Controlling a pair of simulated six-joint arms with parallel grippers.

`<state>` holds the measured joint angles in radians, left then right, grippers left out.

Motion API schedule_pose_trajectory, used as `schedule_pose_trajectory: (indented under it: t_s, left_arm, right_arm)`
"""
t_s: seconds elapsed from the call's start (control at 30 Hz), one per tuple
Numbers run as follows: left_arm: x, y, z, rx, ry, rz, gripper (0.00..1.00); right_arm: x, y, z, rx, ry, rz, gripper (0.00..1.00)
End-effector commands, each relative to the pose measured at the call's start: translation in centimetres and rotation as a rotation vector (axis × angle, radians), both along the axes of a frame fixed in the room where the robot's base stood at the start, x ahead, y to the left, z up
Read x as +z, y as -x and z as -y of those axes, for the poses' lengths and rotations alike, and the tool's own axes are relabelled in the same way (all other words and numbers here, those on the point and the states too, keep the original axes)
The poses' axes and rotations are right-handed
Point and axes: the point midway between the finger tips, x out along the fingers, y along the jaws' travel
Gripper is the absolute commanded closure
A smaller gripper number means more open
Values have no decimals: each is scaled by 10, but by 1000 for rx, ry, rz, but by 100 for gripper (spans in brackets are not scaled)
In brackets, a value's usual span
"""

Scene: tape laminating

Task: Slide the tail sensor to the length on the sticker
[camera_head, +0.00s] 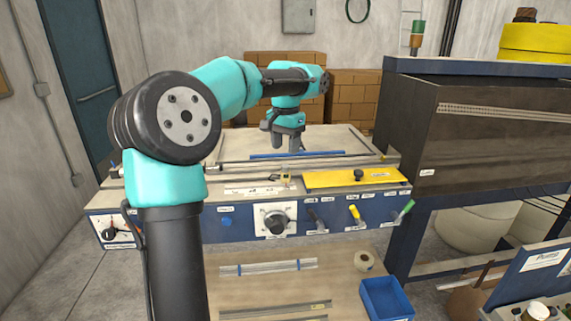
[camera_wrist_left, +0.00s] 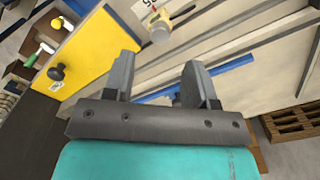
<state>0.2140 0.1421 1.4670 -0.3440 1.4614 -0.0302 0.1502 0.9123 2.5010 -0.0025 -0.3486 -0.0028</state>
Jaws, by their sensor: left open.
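The tail sensor (camera_head: 286,179) is a small yellow and silver piece on the rail at the front of the machine's top. In the left wrist view it (camera_wrist_left: 161,28) shows a round silver knob and a yellow part, just beyond the fingertips. A white sticker (camera_wrist_left: 146,6) with partly cut-off red and black print is beside it; its full number cannot be read. My left gripper (camera_head: 287,147) is open and empty, pointing down over the worktop behind the sensor. In the left wrist view its fingers (camera_wrist_left: 157,72) are apart from the sensor. My right gripper is out of view.
A blue bar (camera_head: 297,154) lies across the worktop below the gripper. A yellow plate (camera_head: 345,178) with a black knob is right of the sensor. The front panel has a dial (camera_head: 276,222) and several levers. A tall dark cabinet (camera_head: 480,130) stands right.

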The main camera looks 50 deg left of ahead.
Motion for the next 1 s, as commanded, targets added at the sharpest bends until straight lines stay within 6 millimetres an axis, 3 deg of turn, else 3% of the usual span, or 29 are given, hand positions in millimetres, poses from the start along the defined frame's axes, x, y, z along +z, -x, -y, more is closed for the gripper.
schedule_pose_trajectory:
  t_s: [0.33, 0.77, 1.0]
  left_arm:
    - [-53, 0, 0, 1, 0, -3, 48]
    - [-62, 0, 0, 0, 0, -1, 48]
    - [-62, 0, 0, 0, 0, -1, 71]
  right_arm:
    - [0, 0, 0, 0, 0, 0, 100]
    - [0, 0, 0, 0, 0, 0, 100]
    - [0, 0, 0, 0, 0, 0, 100]
